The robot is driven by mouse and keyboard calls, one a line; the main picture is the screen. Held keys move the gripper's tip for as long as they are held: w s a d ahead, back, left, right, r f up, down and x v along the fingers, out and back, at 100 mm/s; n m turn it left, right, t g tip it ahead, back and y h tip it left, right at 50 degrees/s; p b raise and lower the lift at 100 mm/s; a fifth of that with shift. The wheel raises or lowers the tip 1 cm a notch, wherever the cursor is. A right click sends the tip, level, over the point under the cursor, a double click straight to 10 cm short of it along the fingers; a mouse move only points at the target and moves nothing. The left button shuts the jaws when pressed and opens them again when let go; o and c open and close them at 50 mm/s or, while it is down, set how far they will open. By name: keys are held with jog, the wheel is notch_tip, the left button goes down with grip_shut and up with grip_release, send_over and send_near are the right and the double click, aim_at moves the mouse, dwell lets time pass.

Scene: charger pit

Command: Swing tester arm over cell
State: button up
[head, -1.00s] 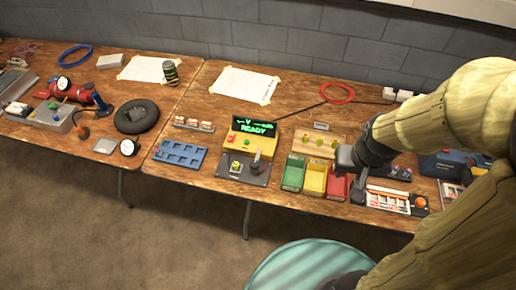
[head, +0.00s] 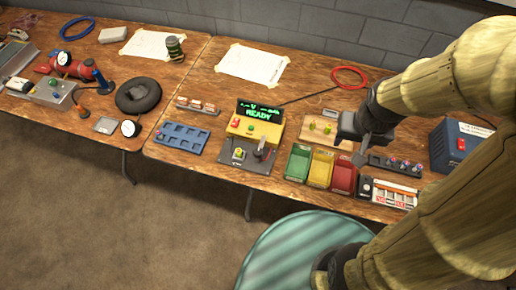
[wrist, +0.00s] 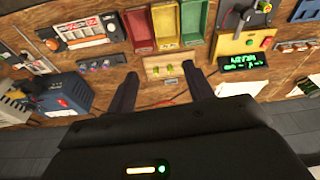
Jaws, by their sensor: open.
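The tester (head: 265,129) is a yellow box with a green-lit display reading READY, standing mid-bench in the head view. Its dark base plate (head: 233,161) carries a small yellowish cell nest (head: 238,153) and a dark upright tester arm (head: 260,151) to the right of it. The arm appears beside the nest, not over it. The tester also shows in the wrist view (wrist: 236,45), at upper right, with its arm (wrist: 245,15) near the top edge. My gripper (wrist: 162,82) is open and empty, right of the tester, above the bench near the wooden block.
Green (head: 298,164), yellow (head: 320,168) and red (head: 343,175) bins stand right of the tester. A wooden block with greenish pegs (head: 318,129) sits behind them. A blue tray (head: 180,138) lies left. A blue box (head: 457,145) stands far right. A red cable ring (head: 349,77) lies behind.

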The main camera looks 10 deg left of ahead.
jog(key=w+a+f+n+g+b, duration=0.1)
jog(key=w+a, duration=0.2)
jog(key=a, duration=0.3)
jog(key=w+a+f+b, duration=0.1)
jog(key=w+a+f, duration=0.15)
jog(key=a, duration=0.25)
jog(key=g+b, duration=0.1)
send_over(258, 151)
jog(key=f, duration=0.2)
jog(key=shift+w+r, duration=0.1)
jog(key=shift+r, duration=0.05)
jog(key=shift+d, duration=0.1)
notch_tip(258, 151, down, 17)
jog(key=shift+f, duration=0.2)
grip_shut()
